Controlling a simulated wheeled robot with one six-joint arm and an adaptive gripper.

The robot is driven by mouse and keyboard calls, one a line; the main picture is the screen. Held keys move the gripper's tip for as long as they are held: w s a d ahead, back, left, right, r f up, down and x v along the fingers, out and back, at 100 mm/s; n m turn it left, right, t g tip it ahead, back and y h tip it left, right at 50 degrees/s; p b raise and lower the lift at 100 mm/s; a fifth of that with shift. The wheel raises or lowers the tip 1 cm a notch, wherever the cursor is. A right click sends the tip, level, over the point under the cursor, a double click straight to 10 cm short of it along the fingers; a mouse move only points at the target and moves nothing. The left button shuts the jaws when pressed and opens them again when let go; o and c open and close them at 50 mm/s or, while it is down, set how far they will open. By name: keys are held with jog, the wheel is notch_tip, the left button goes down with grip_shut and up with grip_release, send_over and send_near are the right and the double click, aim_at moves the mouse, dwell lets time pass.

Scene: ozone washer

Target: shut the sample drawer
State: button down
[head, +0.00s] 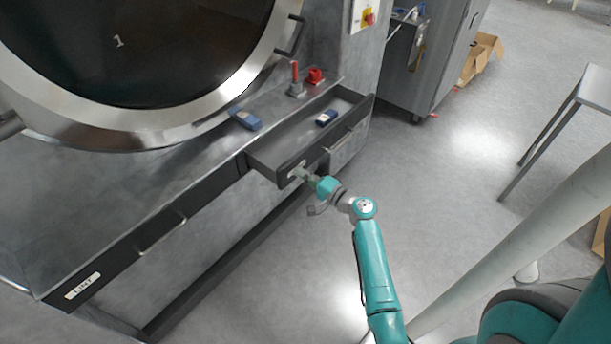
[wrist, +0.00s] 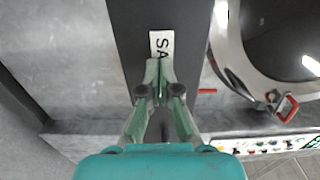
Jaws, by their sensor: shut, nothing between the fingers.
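The sample drawer (head: 268,158) stands pulled out from the grey machine, its dark front facing my arm. A blue-and-white item (head: 326,118) lies inside it. My gripper (head: 297,172) is shut and empty at the left part of the drawer front, at its white label. The fingers hide part of the label.
A large round door (head: 150,125) is at the upper left. A blue device (head: 245,119) and a red-handled valve (head: 295,78) sit on the ledge. Another drawer front (head: 160,235) is left of the sample drawer. Open floor lies right of the machine, with a table (head: 578,97) beyond.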

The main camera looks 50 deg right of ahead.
aim_at(269, 159)
jog(key=shift+w, duration=0.1)
jog(key=w, duration=1.4)
jog(key=shift+a, duration=0.15)
jog(key=shift+w, duration=0.5)
jog(key=shift+r, duration=0.1)
jog(key=shift+w+r, duration=0.1)
jog(key=shift+w, duration=0.05)
